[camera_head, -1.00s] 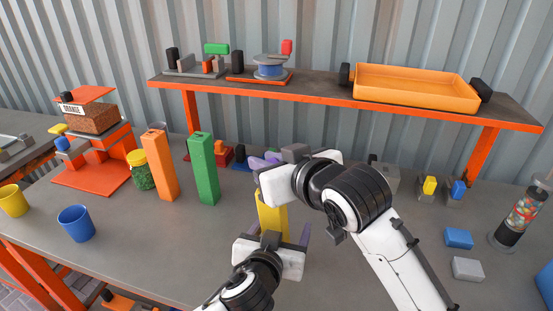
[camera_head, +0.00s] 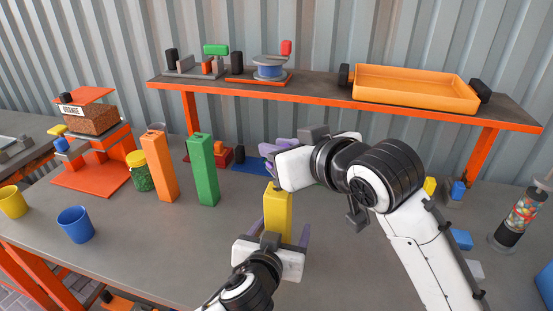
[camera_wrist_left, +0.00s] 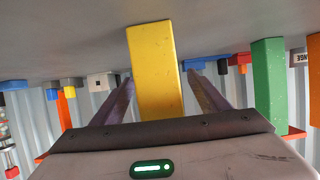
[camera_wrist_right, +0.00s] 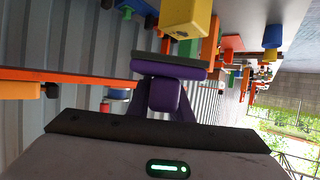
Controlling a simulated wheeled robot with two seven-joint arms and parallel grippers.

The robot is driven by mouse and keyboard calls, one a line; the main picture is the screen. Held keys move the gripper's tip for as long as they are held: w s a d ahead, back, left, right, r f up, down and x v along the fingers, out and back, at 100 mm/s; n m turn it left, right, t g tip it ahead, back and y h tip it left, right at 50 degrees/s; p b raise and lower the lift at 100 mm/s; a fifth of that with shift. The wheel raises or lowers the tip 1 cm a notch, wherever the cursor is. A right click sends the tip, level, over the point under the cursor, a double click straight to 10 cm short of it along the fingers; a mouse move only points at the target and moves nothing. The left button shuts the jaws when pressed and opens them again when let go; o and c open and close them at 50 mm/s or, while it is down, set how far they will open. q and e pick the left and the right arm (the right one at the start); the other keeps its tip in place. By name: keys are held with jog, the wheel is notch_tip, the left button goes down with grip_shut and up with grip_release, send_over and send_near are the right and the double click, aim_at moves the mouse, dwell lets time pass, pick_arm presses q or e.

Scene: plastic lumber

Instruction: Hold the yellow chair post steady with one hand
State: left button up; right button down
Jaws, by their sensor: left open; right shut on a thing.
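The yellow chair post (camera_head: 278,214) stands upright on the grey table; it also fills the middle of the left wrist view (camera_wrist_left: 155,65). My left gripper (camera_head: 281,230) is open, with one purple finger on either side of the post and gaps showing in the left wrist view. My right gripper (camera_wrist_right: 160,98) is shut on a purple tool (camera_wrist_right: 170,68) with a dark grey plate on its end. In the head view the right gripper (camera_head: 277,150) is raised behind and above the post, and the tool is hard to tell from the purple fingers.
A green post (camera_head: 203,172) and an orange post (camera_head: 159,168) stand left of the yellow one. An orange-edged shelf (camera_head: 330,98) spans the back.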

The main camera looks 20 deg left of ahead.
notch_tip(320, 180, up, 4)
jog(key=shift+r, duration=0.1)
dwell(0.4)
dwell(0.5)
jog(key=m+t+h, duration=0.3)
jog(key=m+h, duration=0.1)
jog(key=m, duration=0.1)
send_over(373, 273)
notch_tip(373, 273, down, 25)
jog(key=shift+r, duration=0.2)
jog(key=shift+f, duration=2.1)
